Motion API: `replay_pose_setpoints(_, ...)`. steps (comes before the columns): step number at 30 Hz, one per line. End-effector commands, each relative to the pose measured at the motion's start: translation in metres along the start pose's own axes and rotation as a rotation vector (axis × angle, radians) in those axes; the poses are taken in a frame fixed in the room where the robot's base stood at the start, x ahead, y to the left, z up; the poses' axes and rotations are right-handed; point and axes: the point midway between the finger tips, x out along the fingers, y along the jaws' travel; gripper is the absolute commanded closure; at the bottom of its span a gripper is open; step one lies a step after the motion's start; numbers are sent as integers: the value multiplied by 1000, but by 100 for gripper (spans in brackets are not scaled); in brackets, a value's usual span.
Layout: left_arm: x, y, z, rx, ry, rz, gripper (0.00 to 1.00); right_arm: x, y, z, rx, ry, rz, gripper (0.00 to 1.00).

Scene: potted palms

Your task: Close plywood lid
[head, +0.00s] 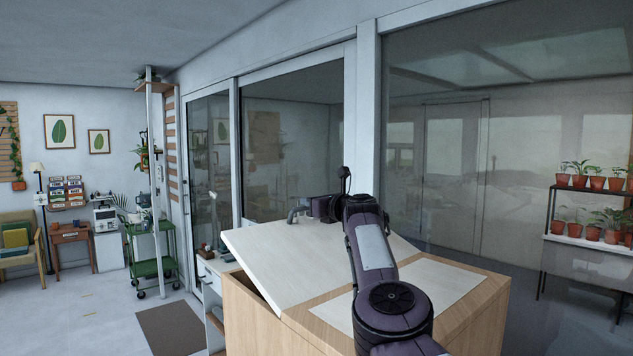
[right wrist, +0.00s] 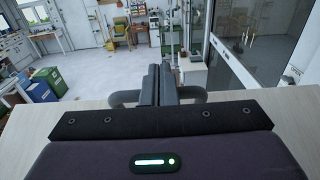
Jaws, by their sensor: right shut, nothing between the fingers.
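The pale plywood lid (head: 275,255) sits tilted on the light wooden box (head: 255,325) in the head view. Its left edge is raised, leaving a dark wedge-shaped gap above the box wall, and its right side meets the box top. My right gripper (head: 293,217) is at the lid's far upper edge, its fingers shut with nothing between them. In the right wrist view the closed grey fingers (right wrist: 160,85) point away over the pale lid surface (right wrist: 40,145). I cannot tell if they touch the lid. My left gripper is not in view.
A light panel (head: 440,283) lies on the box top at right. Glass doors (head: 290,150) stand behind the box. A green cart (head: 150,255) and a dark mat (head: 170,328) are at left. Potted plants (head: 592,230) stand on a rack at right.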

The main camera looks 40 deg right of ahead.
Motion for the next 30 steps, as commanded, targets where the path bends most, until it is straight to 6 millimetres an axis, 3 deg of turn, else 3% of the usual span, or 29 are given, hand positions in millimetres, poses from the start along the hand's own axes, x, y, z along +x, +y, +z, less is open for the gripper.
replay_pose_setpoints(12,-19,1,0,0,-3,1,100,16,0,-33,4,36,0,100)
replay_pose_setpoints(30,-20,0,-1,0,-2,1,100,18,0,-37,2,33,-1,100)
